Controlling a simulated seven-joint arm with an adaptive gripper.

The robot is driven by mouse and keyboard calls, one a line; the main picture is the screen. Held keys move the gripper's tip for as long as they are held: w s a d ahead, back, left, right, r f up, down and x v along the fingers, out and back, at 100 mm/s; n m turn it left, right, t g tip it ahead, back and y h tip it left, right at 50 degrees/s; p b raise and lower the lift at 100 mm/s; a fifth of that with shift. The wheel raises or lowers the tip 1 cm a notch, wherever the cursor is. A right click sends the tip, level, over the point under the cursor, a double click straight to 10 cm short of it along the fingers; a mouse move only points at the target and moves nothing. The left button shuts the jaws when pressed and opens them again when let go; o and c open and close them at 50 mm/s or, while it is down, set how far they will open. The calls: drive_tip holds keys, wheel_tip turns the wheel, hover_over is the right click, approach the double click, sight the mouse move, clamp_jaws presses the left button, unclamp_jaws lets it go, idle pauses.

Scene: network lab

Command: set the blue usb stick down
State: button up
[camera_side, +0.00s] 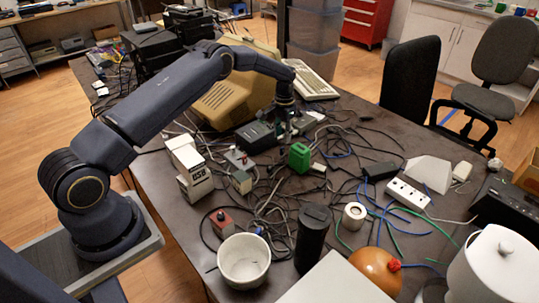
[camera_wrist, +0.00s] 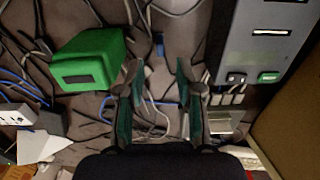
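My gripper (camera_wrist: 158,70) is open in the wrist view, with a clear gap between its two fingers and nothing held. A small blue piece (camera_wrist: 160,46), which looks like the blue usb stick, shows just beyond the gap, among cables over the dark table. Whether it touches the table is hard to tell. In the side view my gripper (camera_side: 286,122) points down over the middle of the table, behind the green block (camera_side: 299,157). I cannot make out the stick there, and the fingertips are hard to see.
The green block also shows left of my fingers in the wrist view (camera_wrist: 88,60). A grey device (camera_wrist: 262,42) stands close on the right. Tangled cables cover the table. A white power strip (camera_side: 408,194), a black cylinder (camera_side: 312,238) and a white bowl (camera_side: 244,262) stand nearer the side camera.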

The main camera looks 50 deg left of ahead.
wheel_tip(320, 180, up, 6)
wheel_tip(320, 180, up, 14)
drive_tip(key=t, duration=0.1)
hover_over(282, 147)
drive_tip(key=s+d, duration=0.4)
drive_tip(key=s+d+r+t, duration=0.2)
drive_tip(key=s+d+r, duration=0.1)
drive_tip(key=s+r, duration=0.45)
drive_tip(key=s+d+r+t, duration=0.1)
drive_tip(key=s+d+r, duration=0.15)
drive_tip(key=s, duration=0.45)
drive_tip(key=s+d+r, duration=0.1)
drive_tip(key=s+r, duration=0.3)
drive_tip(key=s, duration=0.2)
drive_tip(key=s+d+f+t, duration=0.1)
drive_tip(key=s+d+f, duration=0.1)
drive_tip(key=s, duration=1)
drive_tip(key=shift+s+f+t, duration=0.25)
drive_tip(key=shift+f+t, duration=0.05)
drive_tip(key=shift+f, duration=0.55)
